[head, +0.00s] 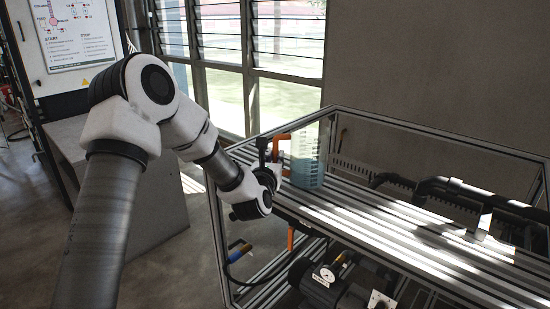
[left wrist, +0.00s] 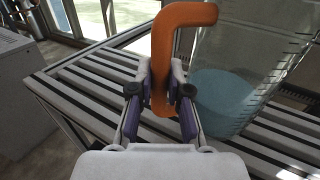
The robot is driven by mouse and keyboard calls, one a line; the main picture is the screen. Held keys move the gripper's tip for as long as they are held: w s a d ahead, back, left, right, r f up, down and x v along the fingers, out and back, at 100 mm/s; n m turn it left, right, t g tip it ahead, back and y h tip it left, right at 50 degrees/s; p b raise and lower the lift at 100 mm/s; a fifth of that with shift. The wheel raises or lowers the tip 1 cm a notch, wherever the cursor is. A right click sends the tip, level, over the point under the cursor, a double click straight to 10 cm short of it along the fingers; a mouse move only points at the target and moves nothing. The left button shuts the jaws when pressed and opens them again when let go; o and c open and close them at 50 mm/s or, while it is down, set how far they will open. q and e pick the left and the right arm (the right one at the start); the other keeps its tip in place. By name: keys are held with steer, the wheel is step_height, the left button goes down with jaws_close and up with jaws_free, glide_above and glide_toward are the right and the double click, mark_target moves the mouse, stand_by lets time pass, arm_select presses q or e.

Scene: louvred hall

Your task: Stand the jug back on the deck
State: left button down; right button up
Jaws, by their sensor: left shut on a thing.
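The jug (head: 308,155) is a clear, pale container with bluish liquid low inside and an orange handle (head: 277,146) on its left. It looks upright at the left end of the slatted deck (head: 345,213). In the left wrist view the jug (left wrist: 245,75) fills the upper right, and its handle (left wrist: 178,50) runs down between my fingers. My left gripper (left wrist: 163,95) is shut on the handle; it also shows in the head view (head: 268,165). I cannot tell whether the jug's base touches the deck or hangs just above it. My right gripper is not in view.
Black pipework (head: 465,190) lies along the right of the deck. A metal frame surrounds the deck. A pressure gauge (head: 327,274) and machinery sit below it. A grey cabinet (head: 125,185) stands to the left. The deck's middle is bare.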

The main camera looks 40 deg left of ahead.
arm_select(q)
steer(key=shift+f, duration=0.1)
steer(key=c, duration=1.5)
jaws_free()
steer(key=shift+f, duration=0.15)
steer(key=shift+c, duration=0.2)
steer(key=o, duration=0.4)
